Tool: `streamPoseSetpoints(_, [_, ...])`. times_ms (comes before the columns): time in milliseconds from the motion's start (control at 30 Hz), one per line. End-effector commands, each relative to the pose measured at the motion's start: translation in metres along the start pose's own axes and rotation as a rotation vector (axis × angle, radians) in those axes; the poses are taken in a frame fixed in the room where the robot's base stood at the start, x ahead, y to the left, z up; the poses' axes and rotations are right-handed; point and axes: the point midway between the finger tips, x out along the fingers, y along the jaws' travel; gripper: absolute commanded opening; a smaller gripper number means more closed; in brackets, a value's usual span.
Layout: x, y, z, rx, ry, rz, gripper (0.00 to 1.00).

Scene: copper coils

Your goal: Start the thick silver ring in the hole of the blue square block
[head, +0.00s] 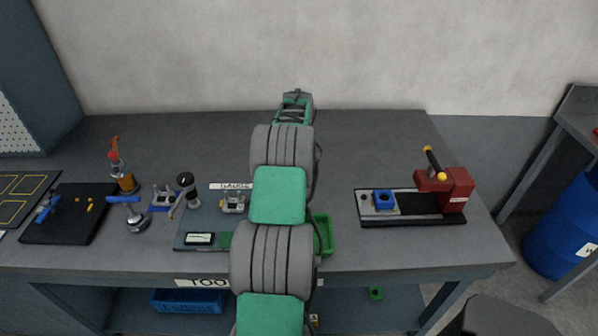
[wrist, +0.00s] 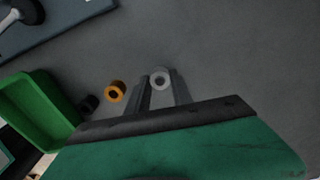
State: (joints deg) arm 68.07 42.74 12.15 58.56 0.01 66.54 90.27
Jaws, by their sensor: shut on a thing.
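The silver ring (wrist: 160,78) is pale, with a dark hole in its middle. It sits between the two grey fingertips of my gripper (wrist: 161,84) in the wrist view, and the gripper is shut on it. I cannot tell how high the ring is above the table. The blue square block (head: 384,200) has a dark hole in its top and stands at the left part of a press fixture, right of my arm in the head view. My gripper is well away from it. In the head view my own arm hides the fingertips and the ring.
An orange ring (wrist: 114,91) and a black ring (wrist: 89,104) lie left of my fingers. A green tray (wrist: 42,117) is further left. The red press (head: 447,190) with a raised handle stands right of the block. Tools crowd the table's left side; its back is clear.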

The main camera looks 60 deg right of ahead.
Motion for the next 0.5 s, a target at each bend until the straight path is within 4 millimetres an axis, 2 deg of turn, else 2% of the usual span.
streamPoseSetpoints(33, [0.0, 0.0, 0.0, 0.0, 0.0, 0.0, 0.15])
streamPoseSetpoints(200, [0.0, 0.0, 0.0, 0.0, 0.0, 0.0, 0.01])
streamPoseSetpoints(500, [-0.0005, -0.0002, 0.0, 0.0, 0.0, -0.001, 0.0])
